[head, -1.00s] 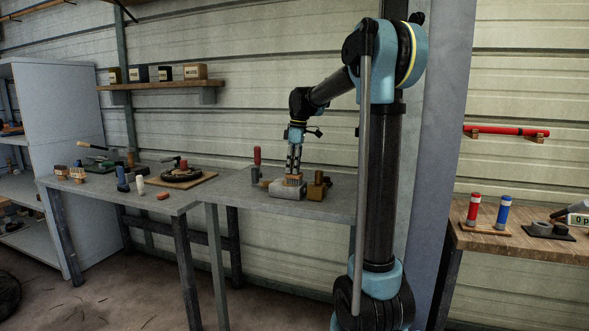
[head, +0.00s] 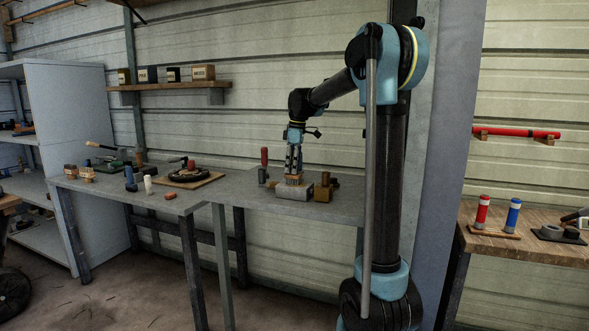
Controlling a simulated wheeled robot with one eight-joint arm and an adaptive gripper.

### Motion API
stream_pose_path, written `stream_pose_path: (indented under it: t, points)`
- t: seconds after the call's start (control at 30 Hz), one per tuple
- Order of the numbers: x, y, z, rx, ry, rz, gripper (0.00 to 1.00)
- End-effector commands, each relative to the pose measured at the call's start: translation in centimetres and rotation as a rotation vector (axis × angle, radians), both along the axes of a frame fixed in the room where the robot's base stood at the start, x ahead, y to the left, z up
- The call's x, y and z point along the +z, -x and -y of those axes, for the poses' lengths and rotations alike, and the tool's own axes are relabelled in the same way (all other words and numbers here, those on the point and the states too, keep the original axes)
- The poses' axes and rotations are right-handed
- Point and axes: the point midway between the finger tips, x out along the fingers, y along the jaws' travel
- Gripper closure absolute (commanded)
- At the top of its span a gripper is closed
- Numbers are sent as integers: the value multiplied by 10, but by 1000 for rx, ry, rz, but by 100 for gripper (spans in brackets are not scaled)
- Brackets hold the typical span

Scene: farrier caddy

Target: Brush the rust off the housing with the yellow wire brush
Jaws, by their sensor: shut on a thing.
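My gripper (head: 294,168) points straight down over the bench at the centre of the head view. It is shut on a tan-yellow brush (head: 294,180), whose lower edge is at the top of the grey housing (head: 293,193). The brush looks to be touching the housing, but a small gap cannot be ruled out at this size. The housing is a low grey block lying on the bench. Any rust on it is too small to make out.
A brass-coloured block (head: 325,189) stands close right of the housing. A red-handled clamp (head: 264,158) rises behind it at left. The left bench (head: 110,192) carries brushes, bottles and a round dark part on a board. The grey bench front (head: 335,213) is clear.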

Motion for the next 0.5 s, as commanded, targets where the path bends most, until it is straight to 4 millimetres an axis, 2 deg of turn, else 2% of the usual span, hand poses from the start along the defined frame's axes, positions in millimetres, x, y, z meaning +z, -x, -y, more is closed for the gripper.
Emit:
stream_pose_path:
  t: [0.3, 0.5]
  points:
    - [-2, -6, -15, 0, 0, 0, 100]
    - [-2, -6, -16, 0, -1, 0, 100]
